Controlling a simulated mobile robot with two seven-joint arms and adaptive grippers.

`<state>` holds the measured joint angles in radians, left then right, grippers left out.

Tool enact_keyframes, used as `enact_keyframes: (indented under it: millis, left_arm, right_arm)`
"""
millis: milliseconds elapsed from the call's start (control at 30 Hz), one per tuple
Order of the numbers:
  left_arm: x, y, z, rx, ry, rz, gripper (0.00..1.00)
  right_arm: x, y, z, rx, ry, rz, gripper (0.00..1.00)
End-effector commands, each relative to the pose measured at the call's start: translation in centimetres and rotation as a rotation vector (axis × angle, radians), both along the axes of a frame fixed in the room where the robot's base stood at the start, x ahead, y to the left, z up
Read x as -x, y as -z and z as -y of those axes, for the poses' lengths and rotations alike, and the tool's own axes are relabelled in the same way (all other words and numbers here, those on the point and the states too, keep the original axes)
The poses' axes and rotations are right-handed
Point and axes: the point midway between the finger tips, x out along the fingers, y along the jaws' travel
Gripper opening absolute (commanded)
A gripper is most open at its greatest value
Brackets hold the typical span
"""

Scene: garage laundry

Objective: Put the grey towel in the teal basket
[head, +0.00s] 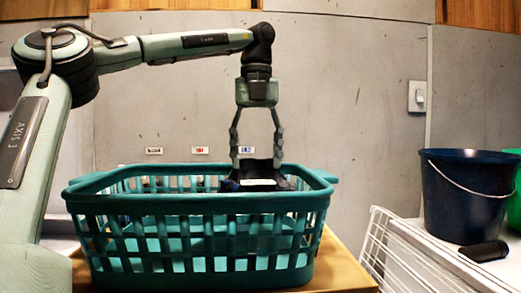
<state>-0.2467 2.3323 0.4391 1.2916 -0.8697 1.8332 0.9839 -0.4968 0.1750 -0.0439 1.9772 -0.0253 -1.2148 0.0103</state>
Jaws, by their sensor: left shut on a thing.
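The teal basket (200,205) stands on a wooden surface in the middle of the head view. It is upright with lattice sides. My left gripper (258,180) points straight down into the basket's open top, toward the right half. My right gripper is out of view.
A dark blue bucket (465,197) with a wire handle stands on a white surface at the right, beside a green container (515,180). A small black object (484,251) lies in front of the bucket. A white wire rack (378,245) is right of the basket. A grey wall is behind.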

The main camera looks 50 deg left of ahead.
Motion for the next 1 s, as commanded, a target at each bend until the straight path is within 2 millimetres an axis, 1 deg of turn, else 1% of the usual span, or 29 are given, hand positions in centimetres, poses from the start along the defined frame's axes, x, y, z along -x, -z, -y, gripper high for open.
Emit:
enact_keyframes:
  millis: [167, 467, 500, 700, 1000]
  left_arm:
    - [0.01, 0.62, -0.33, 0.0, 0.0, 0.001, 0.02]
    - [0.01, 0.7, -0.38, 0.0, 0.001, 0.001, 0.02]
    - [0.01, 0.7, -0.37, 0.0, 0.001, 0.001, 0.61]
    - [0.01, 0.71, -0.37, 0.001, 0.0, 0.001, 0.84]
    - [0.02, 0.8, -0.37, 0.0, 0.0, -0.001, 0.84]
  right_arm:
    - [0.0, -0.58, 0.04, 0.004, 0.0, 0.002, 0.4]
    - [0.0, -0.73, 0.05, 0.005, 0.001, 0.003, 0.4]
    - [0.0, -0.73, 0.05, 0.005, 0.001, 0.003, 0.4]
    - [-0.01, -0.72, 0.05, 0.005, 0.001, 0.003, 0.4]
    - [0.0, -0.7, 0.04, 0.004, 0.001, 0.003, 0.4]
